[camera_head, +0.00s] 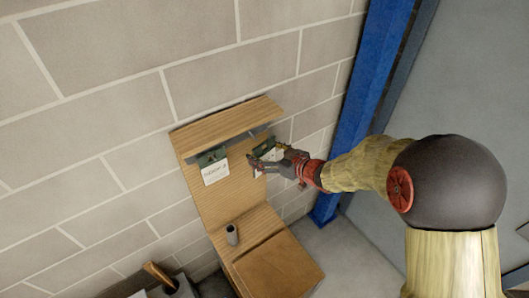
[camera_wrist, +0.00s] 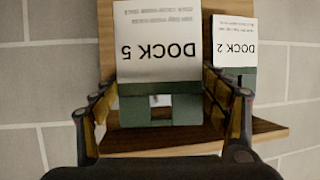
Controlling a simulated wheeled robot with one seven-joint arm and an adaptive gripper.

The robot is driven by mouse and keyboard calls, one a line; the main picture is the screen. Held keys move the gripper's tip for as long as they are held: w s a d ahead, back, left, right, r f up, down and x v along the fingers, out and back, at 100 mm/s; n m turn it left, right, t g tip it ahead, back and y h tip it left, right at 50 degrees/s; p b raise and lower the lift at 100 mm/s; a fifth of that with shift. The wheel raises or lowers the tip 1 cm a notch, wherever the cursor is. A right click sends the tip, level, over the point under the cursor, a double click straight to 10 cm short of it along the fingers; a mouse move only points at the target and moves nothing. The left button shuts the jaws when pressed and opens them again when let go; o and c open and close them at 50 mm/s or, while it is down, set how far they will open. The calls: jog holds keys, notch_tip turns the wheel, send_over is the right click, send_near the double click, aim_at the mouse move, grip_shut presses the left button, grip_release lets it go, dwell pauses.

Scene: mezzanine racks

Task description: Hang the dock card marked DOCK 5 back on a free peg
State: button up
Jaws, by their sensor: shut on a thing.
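The DOCK 5 card (camera_wrist: 158,50) is white with a green top part that has a small slot. It shows upside down in the wrist view, with its green part between the fingers of my gripper (camera_wrist: 160,100). In the head view my gripper (camera_head: 262,160) is shut on the card at the right side of the wooden board (camera_head: 213,200), just under its top ledge. Whether a peg passes through the slot I cannot tell. The DOCK 2 card (camera_head: 215,173), also green-topped, hangs on the board to the left; it shows at the right of the wrist view (camera_wrist: 235,50).
The wooden top ledge (camera_head: 228,126) juts out above the cards. A small grey cup (camera_head: 232,235) stands lower down beside a wooden box (camera_head: 280,268). A blue post (camera_head: 362,90) rises to the right. A block wall is behind.

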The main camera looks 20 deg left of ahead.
jog(key=shift+w+a, duration=0.5)
jog(key=shift+a, duration=0.1)
dwell(0.3)
jog(key=shift+w+a, duration=0.2)
jog(key=shift+a, duration=0.1)
jog(key=shift+w+a, duration=0.9)
jog(key=shift+a, duration=0.1)
dwell(1.5)
jog(key=shift+x, duration=0.8)
dwell(0.7)
jog(key=shift+w+a+r, duration=0.1)
jog(key=shift+w, duration=0.15)
jog(key=shift+c, duration=0.2)
jog(key=shift+c, duration=0.5)
jog(key=shift+w+a, duration=0.2)
jog(key=shift+a, duration=0.05)
jog(key=c, duration=0.6)
jog(key=shift+a, duration=0.3)
